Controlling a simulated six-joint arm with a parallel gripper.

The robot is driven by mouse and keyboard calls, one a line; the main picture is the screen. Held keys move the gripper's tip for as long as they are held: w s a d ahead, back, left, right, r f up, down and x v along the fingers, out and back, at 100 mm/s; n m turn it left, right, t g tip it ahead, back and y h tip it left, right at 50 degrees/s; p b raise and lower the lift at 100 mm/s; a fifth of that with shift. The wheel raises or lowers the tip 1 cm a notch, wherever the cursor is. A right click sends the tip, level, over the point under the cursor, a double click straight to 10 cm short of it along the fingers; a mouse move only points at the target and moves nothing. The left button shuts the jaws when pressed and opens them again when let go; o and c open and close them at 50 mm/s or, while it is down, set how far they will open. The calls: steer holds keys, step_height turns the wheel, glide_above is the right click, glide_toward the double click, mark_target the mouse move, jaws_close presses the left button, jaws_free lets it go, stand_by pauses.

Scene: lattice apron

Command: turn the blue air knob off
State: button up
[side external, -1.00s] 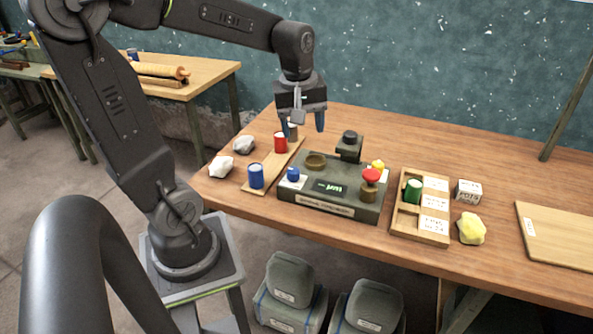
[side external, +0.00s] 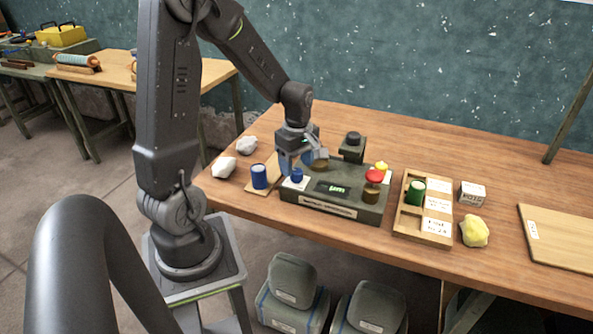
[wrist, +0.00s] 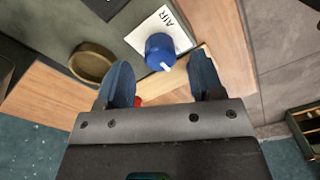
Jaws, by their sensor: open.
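The blue air knob (side external: 297,175) sits on the left front of the grey-green panel box (side external: 318,205). In the wrist view the knob (wrist: 160,50) is round with a white pointer mark, on a white label reading "AIR". My gripper (side external: 295,162) is low over the box's left end, just behind the knob. In the wrist view its two blue fingers (wrist: 165,82) are apart with nothing between them; the knob lies just beyond the fingertips, apart from them.
The box also carries a red knob (side external: 374,176), a yellow knob (side external: 381,166) and a brass-coloured ring (wrist: 91,62). A blue cylinder (side external: 259,176) stands left of it. A wooden tray (side external: 410,227) with a green cylinder (side external: 416,192) stands right.

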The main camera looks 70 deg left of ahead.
steer(key=shift+f, duration=1.35)
steer(key=shift+c, duration=0.2)
steer(key=c, duration=0.9)
